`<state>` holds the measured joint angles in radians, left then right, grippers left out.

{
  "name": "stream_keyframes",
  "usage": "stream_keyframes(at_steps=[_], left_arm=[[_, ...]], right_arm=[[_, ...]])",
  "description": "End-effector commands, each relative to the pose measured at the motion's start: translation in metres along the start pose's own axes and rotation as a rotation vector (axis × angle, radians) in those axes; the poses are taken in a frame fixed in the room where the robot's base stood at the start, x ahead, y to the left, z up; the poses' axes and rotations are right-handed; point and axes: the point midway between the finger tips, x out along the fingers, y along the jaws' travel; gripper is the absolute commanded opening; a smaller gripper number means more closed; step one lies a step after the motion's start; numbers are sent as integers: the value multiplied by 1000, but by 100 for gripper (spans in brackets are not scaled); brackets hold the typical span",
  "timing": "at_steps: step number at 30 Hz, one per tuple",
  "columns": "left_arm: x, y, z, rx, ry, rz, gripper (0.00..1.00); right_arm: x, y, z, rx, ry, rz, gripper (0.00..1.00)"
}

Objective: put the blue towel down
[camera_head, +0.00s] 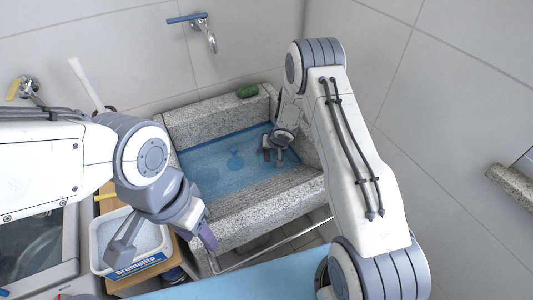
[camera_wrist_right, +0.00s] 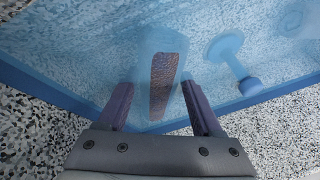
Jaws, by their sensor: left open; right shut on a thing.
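My right gripper (camera_head: 272,155) reaches down into the stone sink (camera_head: 245,222), near the right end of its blue interior. In the right wrist view its fingers (camera_wrist_right: 157,92) stand apart with a pale, see-through blue piece (camera_wrist_right: 157,42) between them, which has a brown speckled patch. I cannot tell whether this piece is the blue towel. Its lower part is low against the blue sink floor (camera_wrist_right: 90,60). No blue towel can be clearly made out.
A metal rail (camera_head: 275,241) runs along the front, near a flat light-blue surface (camera_head: 235,284). A wall tap (camera_head: 203,30) hangs above.

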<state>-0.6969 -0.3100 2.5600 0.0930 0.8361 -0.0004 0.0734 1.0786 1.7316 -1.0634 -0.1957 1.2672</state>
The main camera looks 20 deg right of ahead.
Motion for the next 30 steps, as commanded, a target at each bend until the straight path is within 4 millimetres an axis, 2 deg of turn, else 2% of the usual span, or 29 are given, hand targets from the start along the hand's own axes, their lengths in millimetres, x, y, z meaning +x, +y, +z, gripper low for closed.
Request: stream_keyframes(at_steps=[10,11,12,13,23,26,30], left_arm=[[5,0,0,0,0,0,50],[4,0,0,0,0,0,50],[4,0,0,0,0,0,50],[4,0,0,0,0,0,50],[3,0,0,0,0,0,50],[-1,0,0,0,0,0,50],[-6,0,0,0,0,0,50]], right_arm=[[10,3,5,1,-1,0,12],[10,3,4,1,-1,0,74],[10,3,4,0,-1,0,90],[10,3,4,0,-1,0,97],[8,2,3,-1,0,0,97],[-1,0,-1,-1,2,-1,97],[-25,-1,-2,1,1,0,97]])
